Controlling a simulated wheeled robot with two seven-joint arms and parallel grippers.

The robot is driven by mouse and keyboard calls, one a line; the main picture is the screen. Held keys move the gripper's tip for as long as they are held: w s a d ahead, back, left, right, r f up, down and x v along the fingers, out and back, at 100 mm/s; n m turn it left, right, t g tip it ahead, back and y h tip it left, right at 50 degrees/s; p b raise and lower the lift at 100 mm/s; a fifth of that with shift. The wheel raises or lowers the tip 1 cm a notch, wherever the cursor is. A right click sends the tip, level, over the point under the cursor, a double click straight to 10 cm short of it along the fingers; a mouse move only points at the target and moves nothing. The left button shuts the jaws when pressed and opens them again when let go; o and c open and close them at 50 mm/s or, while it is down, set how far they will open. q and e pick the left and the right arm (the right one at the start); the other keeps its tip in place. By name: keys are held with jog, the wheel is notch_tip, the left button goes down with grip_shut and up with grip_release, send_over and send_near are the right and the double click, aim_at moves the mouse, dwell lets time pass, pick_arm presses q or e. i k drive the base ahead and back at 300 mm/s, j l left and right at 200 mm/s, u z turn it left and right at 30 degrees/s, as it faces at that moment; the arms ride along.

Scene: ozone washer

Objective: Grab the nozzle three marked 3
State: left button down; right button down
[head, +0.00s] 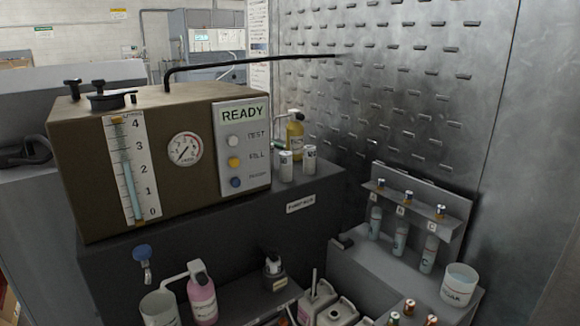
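Several small dark nozzle-like pieces with copper-coloured tips stand at the bottom edge of the head view, at the right. One is the left piece (394,318), one the middle piece (409,307), one the right piece (431,320). They are partly cut off by the frame edge, and no number on them is readable, so I cannot tell which is nozzle three. Neither of my grippers is in view.
A brown washer box (80,170) with a READY panel (243,150) stands at left on a dark counter. A rack (455,205) holds tubes lettered A to C, beside a white cup (460,285). Pink bottle (203,300) and white jugs (338,313) stand low in front.

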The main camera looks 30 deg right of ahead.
aim_at(440, 212)
jog(key=z, duration=1.9)
jog(key=i+z, duration=0.35)
jog(key=i+j+z, duration=0.15)
jog(key=z, duration=0.2)
